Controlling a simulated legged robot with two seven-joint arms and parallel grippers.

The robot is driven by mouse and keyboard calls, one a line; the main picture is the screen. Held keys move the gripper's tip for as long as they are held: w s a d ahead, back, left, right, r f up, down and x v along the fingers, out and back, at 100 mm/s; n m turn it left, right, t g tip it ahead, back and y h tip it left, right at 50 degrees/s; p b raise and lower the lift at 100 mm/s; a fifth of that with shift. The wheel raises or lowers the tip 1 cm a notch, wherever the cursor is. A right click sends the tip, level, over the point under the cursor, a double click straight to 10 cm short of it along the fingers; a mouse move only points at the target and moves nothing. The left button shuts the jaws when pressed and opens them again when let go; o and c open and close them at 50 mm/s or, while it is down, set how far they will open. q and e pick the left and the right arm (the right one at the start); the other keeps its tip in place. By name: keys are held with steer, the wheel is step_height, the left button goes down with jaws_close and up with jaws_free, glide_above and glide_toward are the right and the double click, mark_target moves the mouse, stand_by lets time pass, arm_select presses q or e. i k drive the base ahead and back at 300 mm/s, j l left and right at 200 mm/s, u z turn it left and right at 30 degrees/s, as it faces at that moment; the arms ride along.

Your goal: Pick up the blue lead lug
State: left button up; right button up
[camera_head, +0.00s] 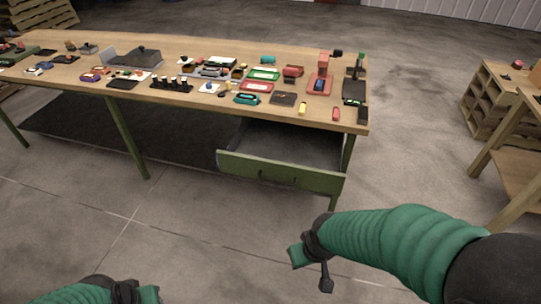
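I cannot single out the blue lead lug for certain among the small parts on the workbench (60,83). A small blue piece (319,85) shows on a red fixture near the bench's right end. Another small blue piece (209,86) lies on a white pad near the middle. My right gripper (308,270) is in front of the bench, below and well short of the tabletop, with no object seen in it. My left gripper (146,294) is at the bottom edge, partly cut off.
A green-fronted drawer (280,173) stands open under the bench's right end. Many small parts and trays crowd the tabletop. A wooden shelf unit (487,103) and another wooden table (519,160) stand at the right. The concrete floor between is clear.

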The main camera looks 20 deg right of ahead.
mark_target(320, 81)
steer(key=i+j+z, duration=0.1)
steer(key=z, duration=0.25)
steer(key=i+j+z, duration=0.1)
steer(key=z, duration=0.3)
steer(key=j+z, duration=0.35)
steer(key=i+l+z, duration=0.1)
steer(key=i+l, duration=0.05)
steer(key=i, duration=0.1)
